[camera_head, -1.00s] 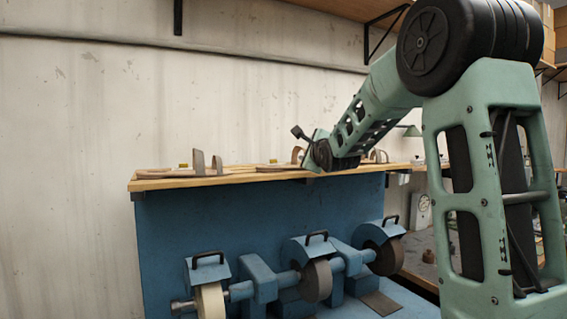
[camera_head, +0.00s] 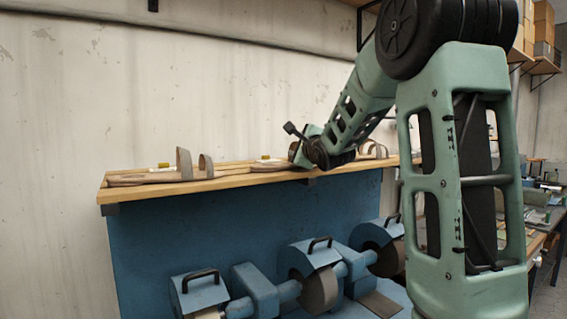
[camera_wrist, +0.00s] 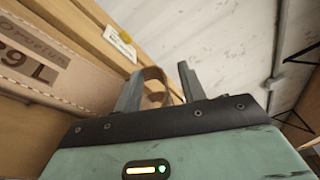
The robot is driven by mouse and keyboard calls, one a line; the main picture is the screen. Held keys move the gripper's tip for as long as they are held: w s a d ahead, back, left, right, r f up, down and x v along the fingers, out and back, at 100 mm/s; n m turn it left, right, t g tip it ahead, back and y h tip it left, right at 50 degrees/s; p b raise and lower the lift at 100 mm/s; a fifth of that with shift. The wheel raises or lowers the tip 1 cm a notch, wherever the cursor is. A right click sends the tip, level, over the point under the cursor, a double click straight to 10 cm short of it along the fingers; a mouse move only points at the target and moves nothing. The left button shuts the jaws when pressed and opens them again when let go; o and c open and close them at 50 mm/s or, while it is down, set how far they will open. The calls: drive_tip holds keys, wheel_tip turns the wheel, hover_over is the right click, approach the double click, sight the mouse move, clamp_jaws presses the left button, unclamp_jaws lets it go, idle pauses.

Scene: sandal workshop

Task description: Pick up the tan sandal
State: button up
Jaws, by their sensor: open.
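Several sandals lie in a row on the wooden shelf (camera_head: 225,182). A tan-brown sandal lies near the middle (camera_head: 270,167), its strap end partly hidden behind my gripper (camera_head: 303,155). In the wrist view a brown strap loop (camera_wrist: 155,84) stands between the two grey fingers of my gripper (camera_wrist: 160,80). The fingers are open and apart; whether they touch the strap I cannot tell. Another sandal with upright straps (camera_head: 140,179) lies at the left, and one more (camera_head: 374,150) to the right of my gripper.
Small yellow-and-white tags (camera_wrist: 120,42) stand along the back of the shelf, near the pale wall (camera_head: 90,90). Below the blue panel (camera_head: 230,225) are blue grinding machines (camera_head: 312,262). A cluttered workbench (camera_head: 540,215) is at the right.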

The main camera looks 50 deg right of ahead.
clamp_jaws()
idle(0.3)
wheel_tip(320, 180, up, 10)
drive_tip(key=shift+r, duration=0.1)
drive_tip(key=c, duration=0.7)
unclamp_jaws()
clamp_jaws()
drive_tip(key=shift+s, duration=0.15)
